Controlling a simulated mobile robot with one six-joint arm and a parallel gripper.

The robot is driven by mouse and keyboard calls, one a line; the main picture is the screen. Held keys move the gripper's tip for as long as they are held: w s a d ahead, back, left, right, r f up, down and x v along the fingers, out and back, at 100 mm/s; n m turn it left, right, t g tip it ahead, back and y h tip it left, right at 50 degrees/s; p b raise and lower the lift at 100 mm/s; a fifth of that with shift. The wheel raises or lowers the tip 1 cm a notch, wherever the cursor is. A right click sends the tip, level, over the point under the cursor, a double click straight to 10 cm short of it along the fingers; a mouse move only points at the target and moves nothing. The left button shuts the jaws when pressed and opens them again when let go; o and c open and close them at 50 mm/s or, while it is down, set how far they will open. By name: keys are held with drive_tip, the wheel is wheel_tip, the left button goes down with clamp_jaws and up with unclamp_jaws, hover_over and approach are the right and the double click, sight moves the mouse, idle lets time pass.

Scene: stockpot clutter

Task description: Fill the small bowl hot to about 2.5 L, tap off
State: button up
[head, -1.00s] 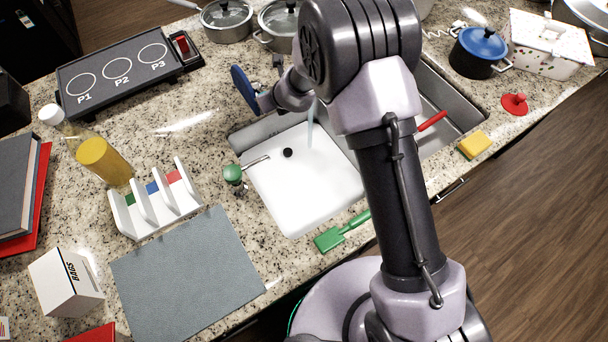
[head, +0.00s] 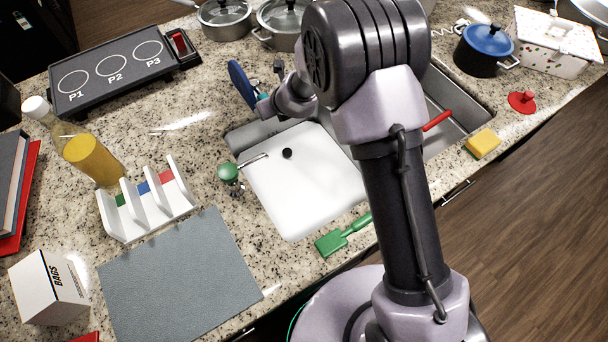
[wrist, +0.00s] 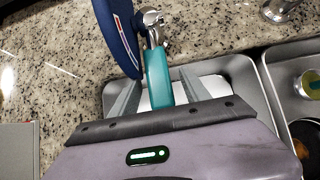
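No stream shows below the tap now, though my arm covers part of that area. The tap's teal lever (wrist: 158,78) stands upright in the wrist view, beside a blue plate (wrist: 118,38) with a red, white and blue scale; the plate also shows in the head view (head: 241,84). My gripper (wrist: 160,92) is open, its fingers on either side of the lever with gaps. In the head view my arm hides the fingertips.
A second steel basin (head: 458,115) lies to the right, with a red handle (head: 437,120) in it. A green brush (head: 342,236) and yellow sponge (head: 483,143) lie at the front edge. A green knob (head: 229,173) stands left of the bowl. Pots (head: 222,18) stand behind.

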drive_tip(key=shift+r, duration=0.1)
drive_tip(key=v, duration=0.7)
